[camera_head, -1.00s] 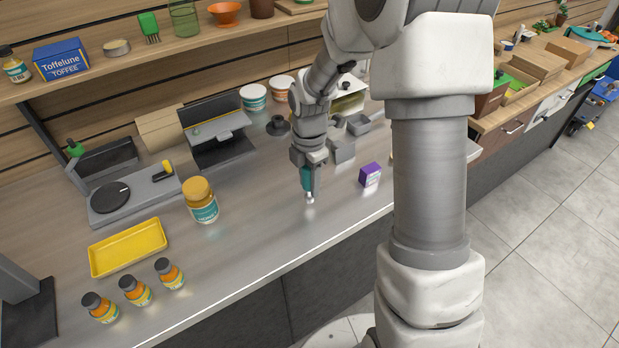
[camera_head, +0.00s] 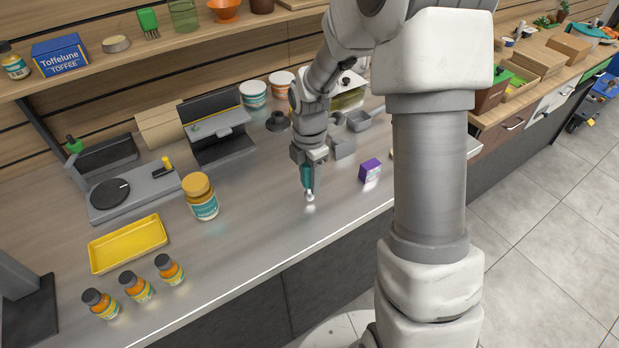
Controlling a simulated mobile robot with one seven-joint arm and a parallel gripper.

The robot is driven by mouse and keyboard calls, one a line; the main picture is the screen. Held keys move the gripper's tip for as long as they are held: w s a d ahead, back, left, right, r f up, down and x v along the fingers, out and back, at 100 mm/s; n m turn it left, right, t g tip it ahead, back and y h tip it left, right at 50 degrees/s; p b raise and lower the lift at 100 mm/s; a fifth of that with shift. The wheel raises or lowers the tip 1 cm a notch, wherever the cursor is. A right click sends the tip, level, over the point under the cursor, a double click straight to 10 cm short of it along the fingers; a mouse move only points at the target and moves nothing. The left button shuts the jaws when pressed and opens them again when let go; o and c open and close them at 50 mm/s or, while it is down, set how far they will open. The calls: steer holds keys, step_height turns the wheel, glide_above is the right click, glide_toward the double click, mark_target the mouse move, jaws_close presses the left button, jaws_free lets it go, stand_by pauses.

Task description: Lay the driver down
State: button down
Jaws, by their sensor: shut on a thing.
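The driver (camera_head: 307,177) has a teal body with a pale metal tip pointing down. My gripper (camera_head: 309,165) is shut on it and holds it roughly upright over the steel counter (camera_head: 262,222). The driver's tip is at or just above the counter surface; I cannot tell whether it touches. The driver's upper part is hidden by my gripper.
A purple box (camera_head: 370,171) stands close to the right of the driver. A yellow-lidded jar (camera_head: 201,197), a yellow tray (camera_head: 128,244) and several small orange bottles (camera_head: 136,287) stand to the left. The counter between jar and driver is clear.

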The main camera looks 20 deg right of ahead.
steer(key=shift+f+b, duration=0.3)
steer(key=shift+f, duration=0.25)
steer(key=c, duration=0.7)
jaws_free()
steer(key=shift+r, duration=0.15)
steer(key=shift+r+p, duration=2.15)
steer(key=shift+r, duration=0.25)
steer(key=o, duration=0.6)
